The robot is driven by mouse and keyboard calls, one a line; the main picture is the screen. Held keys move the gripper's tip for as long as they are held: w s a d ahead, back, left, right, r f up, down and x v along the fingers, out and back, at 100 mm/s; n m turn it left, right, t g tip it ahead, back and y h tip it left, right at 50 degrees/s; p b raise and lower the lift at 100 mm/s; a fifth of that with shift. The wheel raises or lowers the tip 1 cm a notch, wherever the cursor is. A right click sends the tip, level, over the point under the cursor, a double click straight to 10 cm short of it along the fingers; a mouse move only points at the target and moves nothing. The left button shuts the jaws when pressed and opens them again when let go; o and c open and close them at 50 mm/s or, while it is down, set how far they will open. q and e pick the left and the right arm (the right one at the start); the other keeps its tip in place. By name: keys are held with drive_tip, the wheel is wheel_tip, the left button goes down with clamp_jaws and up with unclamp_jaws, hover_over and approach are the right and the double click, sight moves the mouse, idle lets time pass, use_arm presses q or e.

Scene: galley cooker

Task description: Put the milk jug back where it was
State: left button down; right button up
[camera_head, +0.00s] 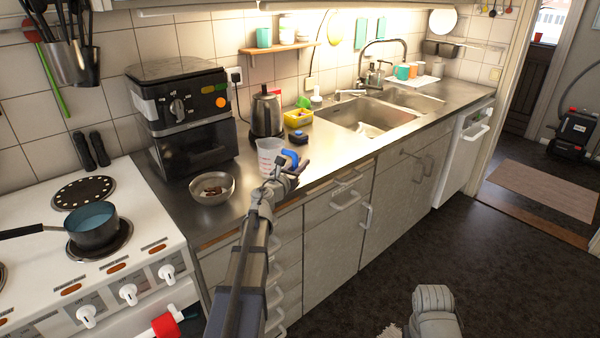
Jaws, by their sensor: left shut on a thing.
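The milk jug (268,153) is a translucent white jug with red markings and a blue handle. It is upright at the front edge of the steel counter (330,157), right of a metal bowl. My left gripper (291,170) is at the jug's handle side and shut on it. The fingers partly cover the handle, and my wrist hides the jug's lower right. I cannot tell whether the jug's base touches the counter.
The bowl (212,188) with brown pieces stands just left of the jug. An air fryer (180,115) and black kettle (266,112) stand behind. A saucepan (92,225) is on the cooker. The sink (365,115) lies right. Counter between jug and sink is mostly clear.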

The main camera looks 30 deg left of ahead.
use_arm(q)
drive_tip(key=shift+f, duration=0.2)
drive_tip(key=shift+f, duration=0.2)
drive_tip(key=c, duration=0.7)
unclamp_jaws()
drive_tip(key=shift+r, duration=0.15)
drive_tip(key=shift+s+r, duration=0.1)
drive_tip(key=shift+r, duration=0.05)
drive_tip(key=s, duration=1.1)
drive_tip(key=shift+s, duration=0.4)
